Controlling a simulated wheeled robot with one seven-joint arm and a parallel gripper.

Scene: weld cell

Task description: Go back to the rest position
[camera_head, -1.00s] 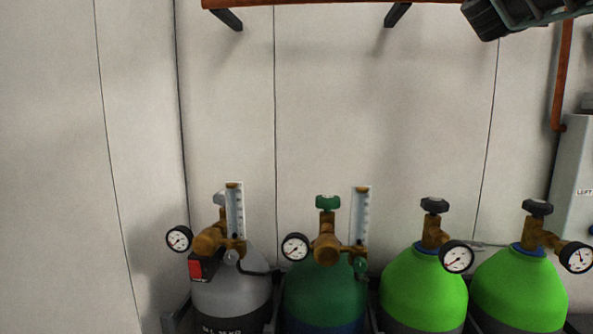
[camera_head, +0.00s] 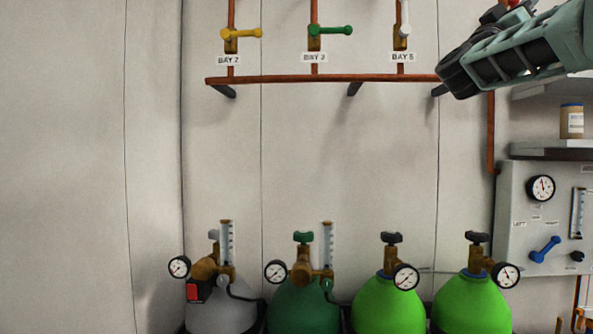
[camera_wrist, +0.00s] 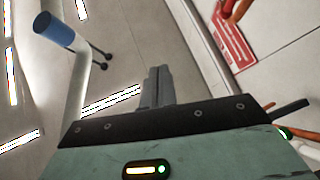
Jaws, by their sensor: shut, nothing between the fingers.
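My gripper (camera_wrist: 157,88) shows in the wrist view with its two grey fingers together and nothing between them. It points up and away from any surface, with the ceiling lights and a pale wall behind it. In the head view, part of my green and black arm reaches in from the upper right, in front of the wall. The fingers cannot be made out there.
Gas cylinders, one grey (camera_head: 222,314), one dark green (camera_head: 303,308) and two bright green (camera_head: 388,305), stand along the wall. Above runs a copper pipe (camera_head: 320,78) with bay valves. A control panel (camera_head: 518,235) is at right. A red sign (camera_wrist: 232,35) shows in the wrist view.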

